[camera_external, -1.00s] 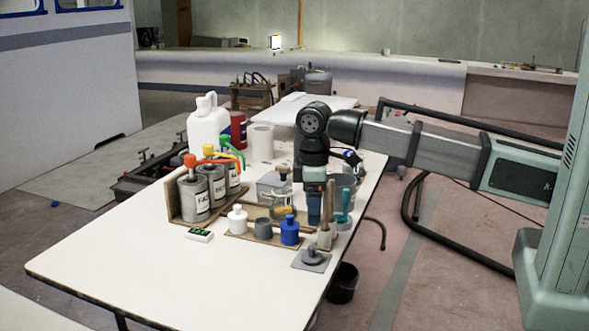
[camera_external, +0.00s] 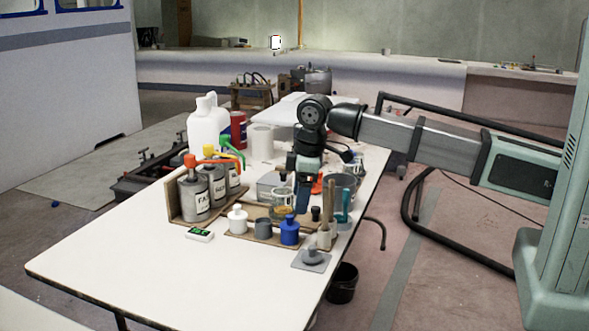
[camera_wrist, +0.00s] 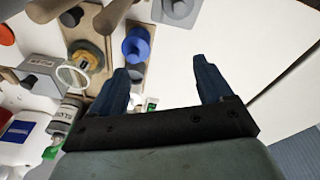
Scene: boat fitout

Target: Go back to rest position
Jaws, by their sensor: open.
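My gripper (camera_external: 302,198) hangs over the right part of the white table (camera_external: 130,262), above the rear of the wooden tray of small bottles. In the wrist view, my gripper (camera_wrist: 165,80) has its two blue fingers spread wide, with only bare white tabletop between them. It holds nothing. My arm reaches in from the right.
Near my gripper are a blue bottle (camera_external: 290,231), a white bottle (camera_external: 237,219), a grey cup (camera_external: 263,228) and upright brush handles (camera_external: 325,220). Pump canisters (camera_external: 195,196) and a white jug (camera_external: 207,127) stand to the left. The table's front is clear.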

